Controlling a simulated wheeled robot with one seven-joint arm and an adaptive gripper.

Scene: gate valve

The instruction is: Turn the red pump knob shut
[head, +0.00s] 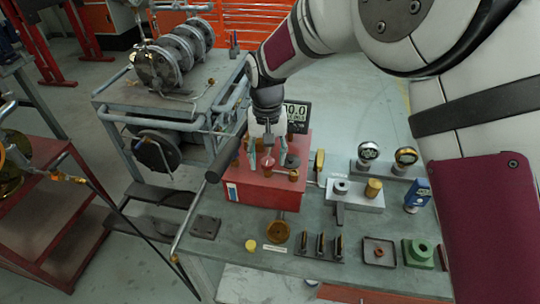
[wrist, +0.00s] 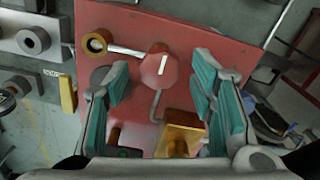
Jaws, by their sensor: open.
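The red pump knob (wrist: 160,70) is a faceted red cap with a white line on top. It sits on the red pump box (wrist: 205,30), beyond and between my fingertips in the wrist view. In the head view the knob (head: 268,161) shows small between the fingers, on the red box (head: 258,192). My gripper (wrist: 162,85) is open, with teal pads on either side of the knob and apart from it in the wrist view. It also shows from above the box in the head view (head: 267,160). The exact height gap is hard to tell.
On the box are a brass fitting (wrist: 97,42) with a metal pipe and a brass block (wrist: 183,132). A display (head: 297,115) stands behind.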

